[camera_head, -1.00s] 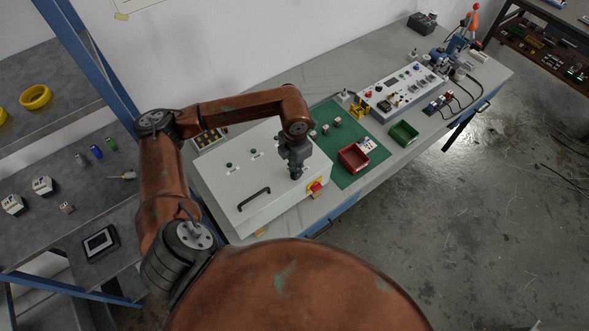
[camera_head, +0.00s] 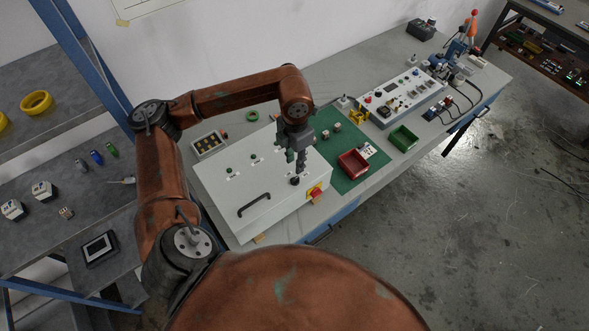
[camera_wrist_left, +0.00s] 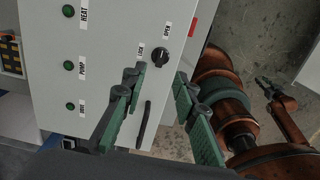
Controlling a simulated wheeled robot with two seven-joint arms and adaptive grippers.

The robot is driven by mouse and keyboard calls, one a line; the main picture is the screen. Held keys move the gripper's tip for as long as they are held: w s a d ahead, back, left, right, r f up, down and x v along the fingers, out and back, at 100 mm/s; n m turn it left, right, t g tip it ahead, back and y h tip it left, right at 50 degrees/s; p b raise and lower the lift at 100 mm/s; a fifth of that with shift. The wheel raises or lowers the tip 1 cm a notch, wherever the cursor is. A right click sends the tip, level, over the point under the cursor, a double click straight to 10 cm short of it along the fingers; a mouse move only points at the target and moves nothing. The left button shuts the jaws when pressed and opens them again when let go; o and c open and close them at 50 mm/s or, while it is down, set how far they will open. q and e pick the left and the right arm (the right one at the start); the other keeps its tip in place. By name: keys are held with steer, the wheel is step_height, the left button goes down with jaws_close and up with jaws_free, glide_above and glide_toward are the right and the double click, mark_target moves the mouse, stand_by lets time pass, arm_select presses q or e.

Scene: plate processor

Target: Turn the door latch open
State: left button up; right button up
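The door latch is a black round knob (camera_head: 295,181) on the light grey box's door, near its front right corner. In the left wrist view the knob (camera_wrist_left: 162,58) sits between the labels LOCK and OPEN; which one it points to is too small to tell. My left gripper (camera_head: 301,168) hangs just above the knob in the head view. In the left wrist view its two green-padded fingers (camera_wrist_left: 159,77) are spread, with nothing between them; the knob shows just past the tips, apart from them.
The grey box (camera_head: 225,190) has a black handle (camera_head: 254,202) and several green lamps on its face. A red and yellow switch (camera_head: 315,193) is on its side near the knob. A red bin (camera_head: 353,163) and a green bin (camera_head: 403,138) stand to the right.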

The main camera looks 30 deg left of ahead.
arm_select(q)
step_height(320, 180, up, 4)
steer(key=shift+f, duration=0.25)
stand_by(0.5)
